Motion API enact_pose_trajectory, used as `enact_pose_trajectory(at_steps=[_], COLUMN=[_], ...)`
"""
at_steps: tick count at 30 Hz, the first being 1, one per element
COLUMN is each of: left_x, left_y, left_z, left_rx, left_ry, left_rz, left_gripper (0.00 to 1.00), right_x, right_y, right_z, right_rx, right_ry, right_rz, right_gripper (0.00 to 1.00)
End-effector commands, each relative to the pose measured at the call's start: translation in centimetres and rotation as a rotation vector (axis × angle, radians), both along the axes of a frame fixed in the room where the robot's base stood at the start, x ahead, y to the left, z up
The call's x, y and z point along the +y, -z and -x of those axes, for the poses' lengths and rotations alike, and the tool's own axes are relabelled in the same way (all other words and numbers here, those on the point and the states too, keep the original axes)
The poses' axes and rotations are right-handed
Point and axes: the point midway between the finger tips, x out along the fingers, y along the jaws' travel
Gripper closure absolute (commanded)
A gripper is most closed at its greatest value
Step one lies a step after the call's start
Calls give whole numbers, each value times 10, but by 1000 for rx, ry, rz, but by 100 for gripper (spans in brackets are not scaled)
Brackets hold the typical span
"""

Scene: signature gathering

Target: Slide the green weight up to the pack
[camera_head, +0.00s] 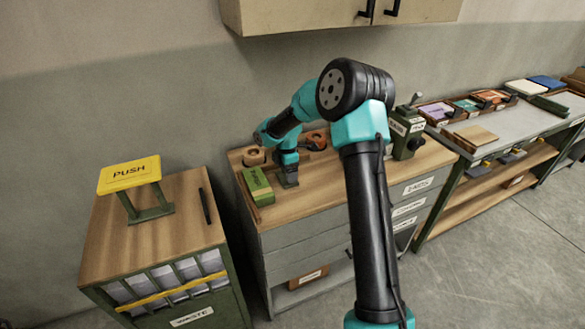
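A green block (257,186) with a lighter label lies on the wooden top of the middle cabinet, near its left end. A longer dark green bar (550,106) lies on the far right bench. I cannot tell for certain which of these is the green weight, and I cannot make out a pack for sure. One arm comes in from the bottom, right of centre; I take it as my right arm. Its gripper (288,180) points down just right of the green block, close to the cabinet top. The fingers are too small to show whether they are open. My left gripper is not in view.
A wooden holder (254,156) stands behind the green block. A green press (406,132) stands at the cabinet's right end. A yellow PUSH plate (129,174) stands on the left cabinet. The far bench holds a tray (437,111) of coloured stacks and a wooden board (473,138).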

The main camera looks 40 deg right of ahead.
Motion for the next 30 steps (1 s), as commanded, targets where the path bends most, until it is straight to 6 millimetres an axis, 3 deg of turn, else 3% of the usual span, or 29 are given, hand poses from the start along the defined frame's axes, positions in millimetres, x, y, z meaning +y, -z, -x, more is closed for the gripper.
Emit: enact_pose_trajectory(at_steps=[15,28,29,30], left_x=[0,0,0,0], left_y=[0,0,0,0], left_z=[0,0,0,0], left_rx=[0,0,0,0], left_ry=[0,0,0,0], left_rz=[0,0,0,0], left_gripper=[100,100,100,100], right_x=[36,42,42,42], right_y=[-1,-1,-1,-1], right_z=[-6,-7,-7,-7], right_rx=[-2,-2,-1,-1], right_ry=[11,14,14,14], right_rz=[0,0,-1,-1], right_gripper=[56,56,12,8])
